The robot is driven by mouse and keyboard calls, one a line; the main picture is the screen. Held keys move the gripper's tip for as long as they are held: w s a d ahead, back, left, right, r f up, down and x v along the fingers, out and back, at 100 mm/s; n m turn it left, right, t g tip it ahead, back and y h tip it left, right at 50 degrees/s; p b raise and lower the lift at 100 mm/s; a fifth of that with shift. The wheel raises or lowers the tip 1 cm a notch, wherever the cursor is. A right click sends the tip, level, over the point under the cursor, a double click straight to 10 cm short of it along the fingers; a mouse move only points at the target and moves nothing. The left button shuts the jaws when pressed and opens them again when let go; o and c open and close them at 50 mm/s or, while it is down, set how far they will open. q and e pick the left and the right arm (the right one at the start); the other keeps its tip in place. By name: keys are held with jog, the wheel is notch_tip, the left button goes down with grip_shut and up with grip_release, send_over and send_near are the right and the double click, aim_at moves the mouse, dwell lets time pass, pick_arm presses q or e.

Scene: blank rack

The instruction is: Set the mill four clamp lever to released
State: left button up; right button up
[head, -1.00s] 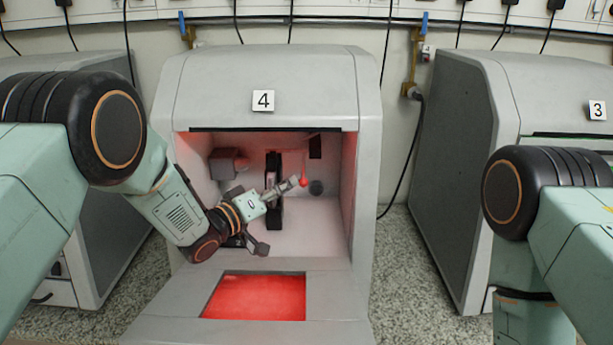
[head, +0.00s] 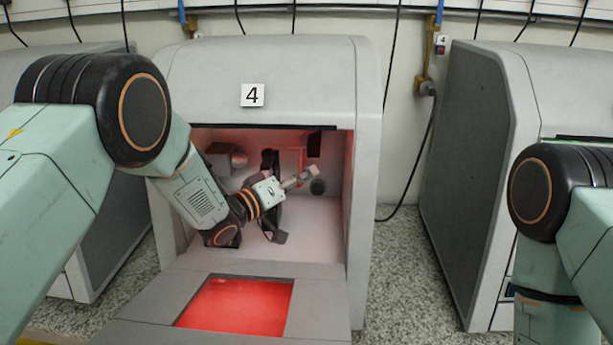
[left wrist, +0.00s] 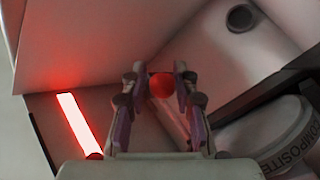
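The mill four clamp lever shows in the left wrist view as a round red knob (left wrist: 162,86) on a pale bar. My left gripper (left wrist: 162,77) has its two fingers apart, one on each side of the knob; I cannot tell whether they touch it. In the head view my left gripper (head: 312,173) is inside the open chamber of mill 4 (head: 365,190), toward its back right, and hides the knob. My right gripper is out of view.
The mill's open door (head: 140,335), with a red window (head: 238,305), lies in front of the chamber. A dark upright frame (head: 270,163) stands close to my left wrist. In the left wrist view a round container (left wrist: 275,138) marked COMPOSITE sits at the lower right.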

pick_arm(q)
jog(key=shift+s+a, duration=0.1)
jog(key=shift+a, duration=0.3)
jog(key=shift+c, duration=0.6)
jog(key=shift+d, duration=0.1)
grip_shut()
